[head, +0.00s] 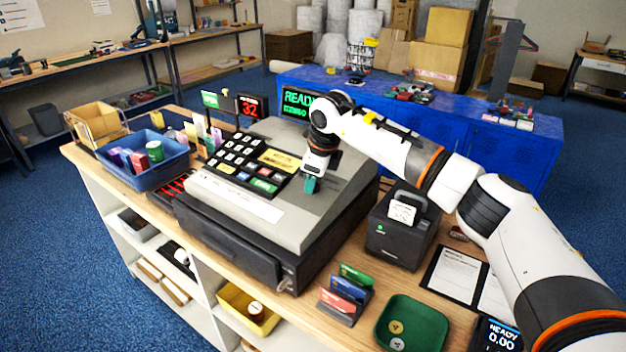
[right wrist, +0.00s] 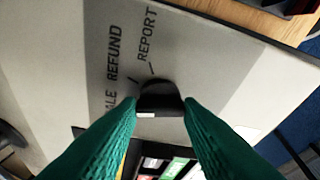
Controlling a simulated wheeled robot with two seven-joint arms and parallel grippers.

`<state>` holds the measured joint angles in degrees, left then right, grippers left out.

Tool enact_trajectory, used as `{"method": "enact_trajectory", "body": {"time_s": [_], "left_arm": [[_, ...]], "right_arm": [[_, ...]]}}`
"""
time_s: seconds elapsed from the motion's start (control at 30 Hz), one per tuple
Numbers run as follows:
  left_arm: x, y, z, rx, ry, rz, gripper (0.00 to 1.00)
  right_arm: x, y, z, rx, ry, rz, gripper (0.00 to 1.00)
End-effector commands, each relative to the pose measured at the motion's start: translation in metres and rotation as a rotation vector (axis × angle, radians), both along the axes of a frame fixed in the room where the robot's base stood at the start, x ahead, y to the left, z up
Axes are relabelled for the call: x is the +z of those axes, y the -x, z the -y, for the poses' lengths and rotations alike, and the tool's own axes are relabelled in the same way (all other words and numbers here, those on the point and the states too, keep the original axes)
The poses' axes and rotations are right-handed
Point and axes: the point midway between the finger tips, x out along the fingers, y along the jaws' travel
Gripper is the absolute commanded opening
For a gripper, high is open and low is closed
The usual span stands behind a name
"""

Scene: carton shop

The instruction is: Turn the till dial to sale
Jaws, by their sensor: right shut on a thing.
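The till (head: 320,190) is a grey cash register with a black keypad on the counter. Its dial (right wrist: 160,97) is a dark round knob on the grey top, seen in the right wrist view. The labels REPORT, REFUND and a partly hidden one ending in "ALE" are printed beside it. A white mark shows on the dial's lower edge; I cannot tell which label the dial is set to. My right gripper (head: 310,185) is over the till top, its green fingers (right wrist: 160,108) shut on the dial's sides. In the head view, the gripper hides the dial. My left gripper is not in view.
A blue bin (head: 148,170) of small goods stands left of the till. A black printer (head: 398,245), a card holder (head: 345,305) and a green tray (head: 435,320) stand at the right. A screen reading READY (head: 298,102) rises behind the till.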

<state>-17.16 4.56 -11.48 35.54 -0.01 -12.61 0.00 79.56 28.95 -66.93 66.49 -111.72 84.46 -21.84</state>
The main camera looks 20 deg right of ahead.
Motion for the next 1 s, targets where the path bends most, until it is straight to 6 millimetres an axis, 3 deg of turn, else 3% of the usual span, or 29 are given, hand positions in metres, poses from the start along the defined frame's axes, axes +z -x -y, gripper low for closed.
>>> {"method": "enact_trajectory", "body": {"time_s": [0.67,0.7,0.8,0.83,1.0], "left_arm": [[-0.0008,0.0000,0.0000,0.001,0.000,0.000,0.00],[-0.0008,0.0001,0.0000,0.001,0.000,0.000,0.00],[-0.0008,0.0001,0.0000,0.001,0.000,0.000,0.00],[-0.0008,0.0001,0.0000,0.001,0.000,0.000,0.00],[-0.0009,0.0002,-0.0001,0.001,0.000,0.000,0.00]], "right_arm": [[0.0014,-0.0009,0.0004,0.076,0.011,-0.011,0.10],[0.0014,-0.0009,0.0004,0.076,0.011,-0.011,0.34],[0.0013,-0.0008,0.0004,0.076,0.011,-0.011,0.51],[0.0013,-0.0008,0.0004,0.076,0.011,-0.011,0.55],[0.0008,-0.0006,0.0004,0.076,0.011,-0.012,0.55]]}}
